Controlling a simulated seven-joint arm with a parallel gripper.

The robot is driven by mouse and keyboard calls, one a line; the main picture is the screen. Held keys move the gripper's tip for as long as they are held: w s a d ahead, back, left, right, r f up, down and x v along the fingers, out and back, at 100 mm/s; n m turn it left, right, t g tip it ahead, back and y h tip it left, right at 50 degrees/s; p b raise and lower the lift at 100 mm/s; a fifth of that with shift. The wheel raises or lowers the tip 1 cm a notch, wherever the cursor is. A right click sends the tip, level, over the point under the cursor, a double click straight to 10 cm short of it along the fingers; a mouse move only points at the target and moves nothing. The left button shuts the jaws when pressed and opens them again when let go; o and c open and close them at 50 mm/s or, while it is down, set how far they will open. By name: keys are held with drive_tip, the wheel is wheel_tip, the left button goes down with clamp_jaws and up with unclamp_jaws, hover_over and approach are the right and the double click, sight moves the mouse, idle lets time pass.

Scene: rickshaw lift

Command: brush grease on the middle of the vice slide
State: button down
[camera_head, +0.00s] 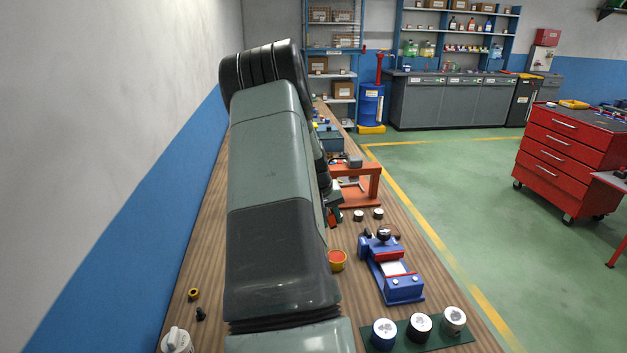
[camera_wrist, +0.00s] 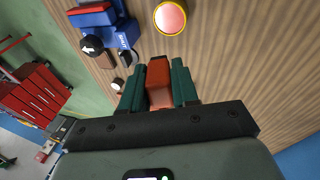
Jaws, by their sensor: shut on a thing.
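The blue vice (camera_head: 397,283) stands on the wooden bench, with a pale slide (camera_head: 394,267) between its red-edged jaws. Part of the vice (camera_wrist: 96,18) shows at the top left of the wrist view. A yellow-rimmed pot with a red top (camera_head: 337,260) stands left of the vice; it also shows in the wrist view (camera_wrist: 170,18). My gripper (camera_wrist: 158,85) is shut on a red-brown handle (camera_wrist: 159,80), seemingly the brush's. Its bristles cannot be made out. My gripper is above the bench, beyond the pot and apart from the vice; my arm hides much of it in the head view.
Several white-topped tins (camera_head: 420,326) stand on a green mat in front of the vice. An orange frame (camera_head: 357,188) stands farther back. Two small round pieces (camera_head: 358,215) lie between frame and vice. A wall borders the bench on the left.

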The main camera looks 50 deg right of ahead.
drive_tip(key=shift+s+d+f, duration=0.1)
drive_tip(key=shift+s+f, duration=0.2)
drive_tip(key=shift+f, duration=1.3)
drive_tip(key=shift+s+a+f, duration=0.1)
drive_tip(key=shift+s+f, duration=0.15)
drive_tip(key=shift+f, duration=1.4)
drive_tip(key=shift+s+d+f, duration=0.1)
drive_tip(key=shift+s+f, duration=0.2)
drive_tip(key=shift+f, duration=1.3)
drive_tip(key=shift+f, duration=0.65)
wheel_tip(320, 180, up, 7)
drive_tip(key=shift+r, duration=0.1)
